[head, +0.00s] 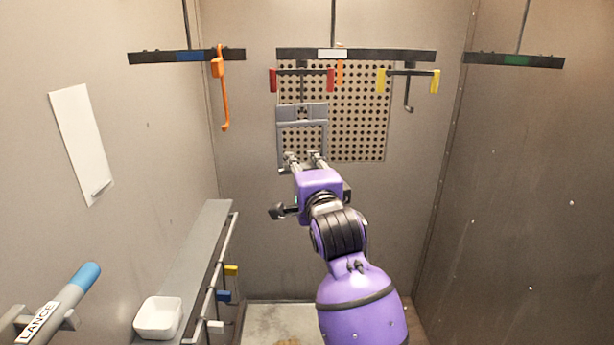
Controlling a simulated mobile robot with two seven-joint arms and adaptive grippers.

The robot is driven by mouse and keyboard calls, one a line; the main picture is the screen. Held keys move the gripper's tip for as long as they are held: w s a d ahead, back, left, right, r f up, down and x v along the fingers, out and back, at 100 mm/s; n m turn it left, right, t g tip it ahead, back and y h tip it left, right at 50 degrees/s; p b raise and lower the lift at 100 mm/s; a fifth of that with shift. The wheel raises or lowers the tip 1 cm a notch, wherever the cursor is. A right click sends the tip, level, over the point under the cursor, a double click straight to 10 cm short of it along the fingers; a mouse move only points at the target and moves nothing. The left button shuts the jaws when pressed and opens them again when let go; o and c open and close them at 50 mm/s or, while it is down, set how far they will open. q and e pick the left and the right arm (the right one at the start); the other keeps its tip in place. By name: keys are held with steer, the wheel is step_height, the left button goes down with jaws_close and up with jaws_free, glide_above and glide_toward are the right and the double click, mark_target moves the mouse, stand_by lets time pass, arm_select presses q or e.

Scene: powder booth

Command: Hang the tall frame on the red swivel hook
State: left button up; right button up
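The tall grey frame (324,140) is upright in front of the perforated panel, below the left end of the middle rail. The red swivel hook (273,80), a dark crossbar with red ends, hangs from that rail. Its dark stem runs down to the frame's top bar. I cannot tell whether the frame's weight rests on the hook. My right gripper (304,156) is at the frame's lower end, its two fingers spread apart in the picture. It hides part of the frame's bottom, so I cannot tell whether it grips. My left gripper is not in view.
A yellow-ended hook (408,73) hangs right of the red one. Orange hooks (224,100) hang at the left rail (145,57) and behind the middle rail (425,55). A shelf (205,240), white bin (158,318) and lance (60,305) stand at left. Space right is clear.

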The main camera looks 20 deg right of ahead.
steer(key=s+n, duration=0.2)
steer(key=s, duration=0.9)
steer(key=s+a+f+n+g+y, duration=0.1)
steer(key=s+f+n, duration=0.1)
steer(key=f+n, duration=0.8)
steer(key=s+a+f+n+g+y, duration=0.15)
steer(key=f+n, duration=0.25)
steer(key=f, duration=1.2)
steer(key=s+d+f+n+g, duration=0.1)
steer(key=s+f+g, duration=0.2)
steer(key=s+f, duration=1)
steer(key=s+d+f+n+g+h, duration=0.1)
steer(key=s+f+n+g, duration=0.1)
steer(key=s+f, duration=1.1)
steer(key=shift+s+d+g, duration=0.4)
steer(key=shift+s+g, duration=0.05)
steer(key=shift+g, duration=0.3)
